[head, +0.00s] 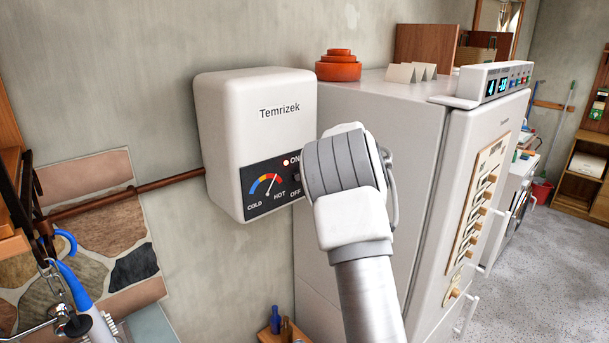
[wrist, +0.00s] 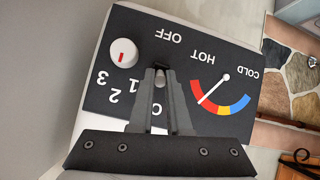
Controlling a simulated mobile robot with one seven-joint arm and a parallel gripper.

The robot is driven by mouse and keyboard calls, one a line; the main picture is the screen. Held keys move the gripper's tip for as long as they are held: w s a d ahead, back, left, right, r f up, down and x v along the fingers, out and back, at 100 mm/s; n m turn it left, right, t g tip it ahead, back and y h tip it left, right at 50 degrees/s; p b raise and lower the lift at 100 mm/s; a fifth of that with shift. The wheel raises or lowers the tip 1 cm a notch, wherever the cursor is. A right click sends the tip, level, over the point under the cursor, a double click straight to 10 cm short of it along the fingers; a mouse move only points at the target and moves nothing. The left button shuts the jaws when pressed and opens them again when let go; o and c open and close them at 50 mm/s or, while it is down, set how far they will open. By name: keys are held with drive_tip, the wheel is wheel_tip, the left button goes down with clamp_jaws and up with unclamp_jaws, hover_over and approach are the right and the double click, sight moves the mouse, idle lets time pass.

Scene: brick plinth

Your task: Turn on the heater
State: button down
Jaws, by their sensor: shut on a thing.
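The heater (head: 250,110) is a white wall box marked Temrizek. Its black panel (wrist: 112,28) carries a cold-to-hot gauge (wrist: 222,95), a white knob (wrist: 123,53) with a red mark, and OFF lettering. The wrist view shows the panel upside down. My gripper (wrist: 160,75) is at the panel between the knob and gauge, its fingers closed around a small switch (wrist: 161,64) beside OFF. The fingers hide most of the switch and the ON lettering. In the head view, my wrist hides the fingertips and knob; a small round lamp (head: 286,161) shows beside ON.
A white fridge (head: 380,130) stands right of the heater, close to my arm. An orange stacked object (head: 338,66) and white cards sit on top. A brown pipe (head: 130,192) runs left from the heater. Bottles (head: 276,320) stand below. Open floor lies far right.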

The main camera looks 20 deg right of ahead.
drive_tip(key=c, duration=0.9)
unclamp_jaws()
drive_tip(key=b+v, duration=0.1)
drive_tip(key=v, duration=1.6)
drive_tip(key=shift+s, duration=0.3)
